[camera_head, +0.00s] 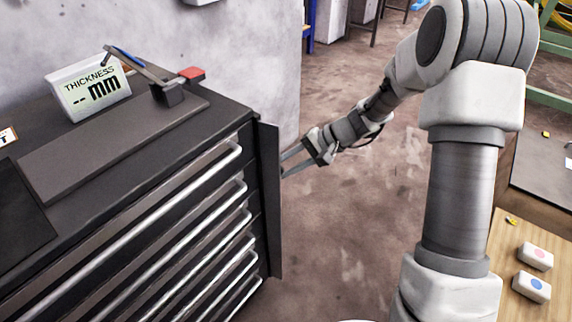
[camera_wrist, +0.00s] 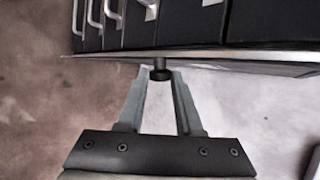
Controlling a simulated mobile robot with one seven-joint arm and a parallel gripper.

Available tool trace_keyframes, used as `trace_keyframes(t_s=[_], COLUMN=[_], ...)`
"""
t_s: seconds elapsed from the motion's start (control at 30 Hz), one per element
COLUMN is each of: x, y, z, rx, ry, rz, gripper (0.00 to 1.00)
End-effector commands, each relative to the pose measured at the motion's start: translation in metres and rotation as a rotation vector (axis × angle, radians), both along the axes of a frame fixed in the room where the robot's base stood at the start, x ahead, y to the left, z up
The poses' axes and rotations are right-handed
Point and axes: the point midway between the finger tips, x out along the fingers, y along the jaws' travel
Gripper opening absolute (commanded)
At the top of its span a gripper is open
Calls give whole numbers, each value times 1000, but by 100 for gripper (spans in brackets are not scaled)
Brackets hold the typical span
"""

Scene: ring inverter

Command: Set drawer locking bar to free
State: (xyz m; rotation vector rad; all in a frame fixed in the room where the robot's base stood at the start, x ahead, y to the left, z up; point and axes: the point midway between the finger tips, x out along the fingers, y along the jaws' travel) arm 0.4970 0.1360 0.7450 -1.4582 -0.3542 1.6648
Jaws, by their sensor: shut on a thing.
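The drawer locking bar (camera_head: 268,200) is a tall dark plate at the right front corner of the drawer cabinet. In the head view it stands out from the drawer fronts at an angle. In the wrist view its edge (camera_wrist: 240,52) runs across below the drawers, with a small dark knob (camera_wrist: 160,73) on it. My gripper (camera_head: 284,163) is at the bar's outer side. In the wrist view its fingertips (camera_wrist: 160,78) are on both sides of the knob, shut on it. The contact is partly hidden in the head view.
The cabinet's drawers have silver handles (camera_head: 215,168). A thickness display (camera_head: 88,90) and a gauge stand (camera_head: 167,94) are on top. A wooden table with two button boxes (camera_head: 535,257) is at right. The floor (camera_head: 345,220) between is clear.

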Motion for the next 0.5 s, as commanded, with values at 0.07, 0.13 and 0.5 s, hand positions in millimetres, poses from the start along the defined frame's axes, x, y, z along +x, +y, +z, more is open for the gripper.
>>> trace_keyframes(t_s=[0.07,0.13,0.5], x=[1,2,13], y=[0,0,4], z=[1,1,3], rx=[1,1,2], ry=[-1,-1,-1], rz=[4,14,211], gripper=[0,0,0])
